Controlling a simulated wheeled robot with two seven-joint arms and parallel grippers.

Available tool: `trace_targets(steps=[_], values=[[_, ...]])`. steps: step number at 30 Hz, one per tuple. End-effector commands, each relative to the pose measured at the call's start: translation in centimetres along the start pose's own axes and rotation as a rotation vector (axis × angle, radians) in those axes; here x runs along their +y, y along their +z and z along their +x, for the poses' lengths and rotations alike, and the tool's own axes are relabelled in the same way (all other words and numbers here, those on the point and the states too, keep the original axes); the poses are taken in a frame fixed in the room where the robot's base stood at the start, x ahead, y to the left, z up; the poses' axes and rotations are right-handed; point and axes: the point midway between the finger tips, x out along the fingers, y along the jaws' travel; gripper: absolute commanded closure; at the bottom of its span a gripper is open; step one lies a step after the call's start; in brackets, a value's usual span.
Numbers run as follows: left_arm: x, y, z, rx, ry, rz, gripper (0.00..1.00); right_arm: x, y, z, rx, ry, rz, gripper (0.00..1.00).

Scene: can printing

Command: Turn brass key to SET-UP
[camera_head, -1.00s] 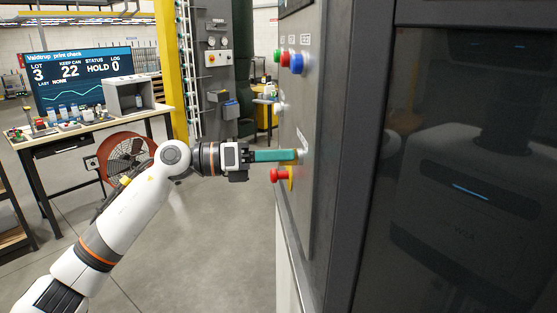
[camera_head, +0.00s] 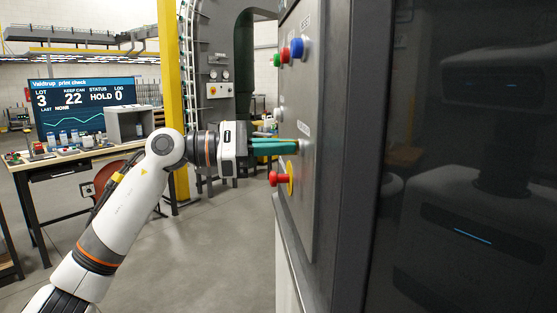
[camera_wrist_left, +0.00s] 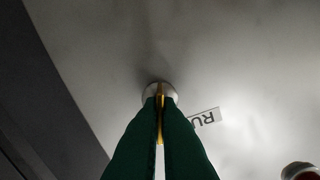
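The brass key (camera_wrist_left: 160,98) shows in the left wrist view as a thin yellow piece between my green fingertips. It sits in front of a round silver lock (camera_wrist_left: 152,88) on the grey panel. My left gripper (camera_head: 297,147) reaches the panel from the left, and its two fingers are closed on the key. In the left wrist view my left gripper (camera_wrist_left: 160,103) hides most of the key and part of the lock. A label (camera_wrist_left: 207,117) reading "RU", turned over in the picture, lies beside the lock. My right gripper is not in view.
A red emergency button (camera_head: 279,179) with a yellow collar juts out just below the gripper. Green, red and blue buttons (camera_head: 297,48) stick out higher on the panel. A dark glossy door (camera_head: 470,150) fills the right. A bench (camera_head: 75,163) with a screen stands at left.

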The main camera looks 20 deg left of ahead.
Motion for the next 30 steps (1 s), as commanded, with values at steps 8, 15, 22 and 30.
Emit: trace_targets(steps=[8, 15, 22, 30], values=[[0.12, 0.15, 0.02, -0.001, 0.001, 0.123, 1.00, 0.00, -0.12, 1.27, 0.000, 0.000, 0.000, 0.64], [0.08, 0.10, 0.01, -0.002, 0.001, 0.160, 1.00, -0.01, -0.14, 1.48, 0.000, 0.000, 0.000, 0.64], [0.08, 0.07, 0.02, -0.002, 0.001, 0.165, 1.00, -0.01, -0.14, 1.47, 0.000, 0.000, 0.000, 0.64], [0.08, 0.06, 0.01, -0.002, 0.001, 0.164, 0.77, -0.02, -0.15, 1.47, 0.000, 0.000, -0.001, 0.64]])
